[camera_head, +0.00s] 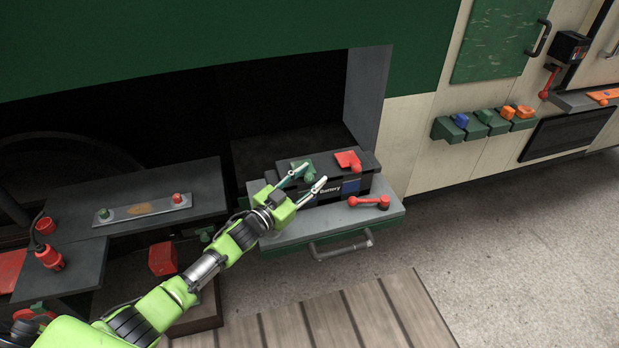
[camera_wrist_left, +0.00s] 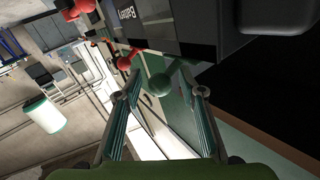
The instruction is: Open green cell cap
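The dark battery (camera_head: 345,187) sits on a grey pull-out tray (camera_head: 398,212) with a metal handle. A green cap (camera_head: 303,164) is on the battery's left side, partly hidden by my gripper. A red cap (camera_head: 348,160) is on its right side. My left gripper (camera_head: 312,177) is open at the battery's left end, close to the green cap. In the left wrist view, a green rounded piece (camera_wrist_left: 159,84) shows between the spread fingertips, with no clear contact. The battery label (camera_wrist_left: 127,13) also shows there. My right gripper is not in view.
A red lever (camera_head: 369,201) lies on the tray's front. A dark bench (camera_head: 205,183) with a metal plate stands to the left. Green holders (camera_head: 448,130) with blue and orange pieces are on the right wall. Concrete floor at right is clear.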

